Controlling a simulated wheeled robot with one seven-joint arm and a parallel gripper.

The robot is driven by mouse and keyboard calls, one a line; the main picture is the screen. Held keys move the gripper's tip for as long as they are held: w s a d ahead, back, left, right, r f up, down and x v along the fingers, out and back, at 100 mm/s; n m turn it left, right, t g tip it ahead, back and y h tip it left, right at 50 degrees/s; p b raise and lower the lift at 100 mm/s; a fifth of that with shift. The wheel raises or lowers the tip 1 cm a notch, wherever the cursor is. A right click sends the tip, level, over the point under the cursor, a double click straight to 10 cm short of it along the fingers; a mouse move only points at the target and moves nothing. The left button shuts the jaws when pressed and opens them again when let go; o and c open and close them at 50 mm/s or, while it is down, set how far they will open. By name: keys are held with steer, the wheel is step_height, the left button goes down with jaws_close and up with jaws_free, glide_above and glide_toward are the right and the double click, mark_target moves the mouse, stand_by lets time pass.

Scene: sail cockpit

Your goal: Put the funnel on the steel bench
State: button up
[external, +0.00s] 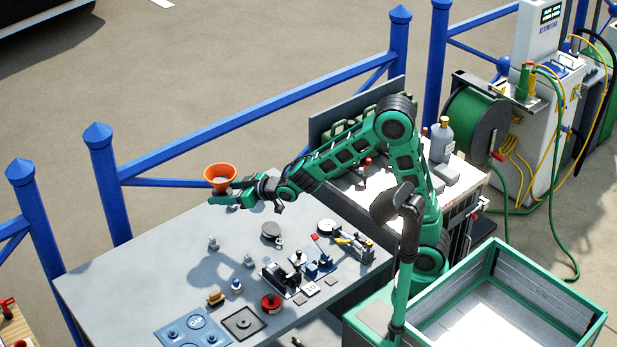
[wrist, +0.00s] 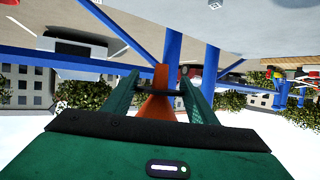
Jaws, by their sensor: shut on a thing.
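The orange funnel (external: 221,175) is at the end of my arm in the external view, wide mouth up, above the far edge of the grey steel bench (external: 140,270). My gripper (external: 222,199) is shut on the funnel and holds it clear of the bench top. In the wrist view the orange funnel (wrist: 158,105) stands between the two green fingers of my gripper (wrist: 160,90). A dark band crosses in front of it there. The exact contact of the fingers is partly hidden.
Small fittings, a red-topped round part (external: 270,303), a blue plate (external: 193,330) and a black device (external: 281,277) occupy the bench's middle and front. The left part of the bench is bare. A blue railing (external: 260,120) runs behind. An open crate (external: 490,300) stands at right.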

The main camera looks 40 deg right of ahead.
mark_target(206, 261)
steer(key=s+a+n+g+y, duration=0.1)
steer(key=s+a+n+y, duration=0.15)
steer(key=a, duration=0.45)
steer(key=s+a+n+g+y, duration=0.1)
steer(key=s+a+g, duration=0.1)
steer(key=s+a, duration=0.3)
steer(key=f, duration=0.9)
steer(key=w+a+f, duration=0.1)
steer(key=f, duration=0.4)
steer(key=shift+r, duration=0.1)
steer(key=o, duration=0.9)
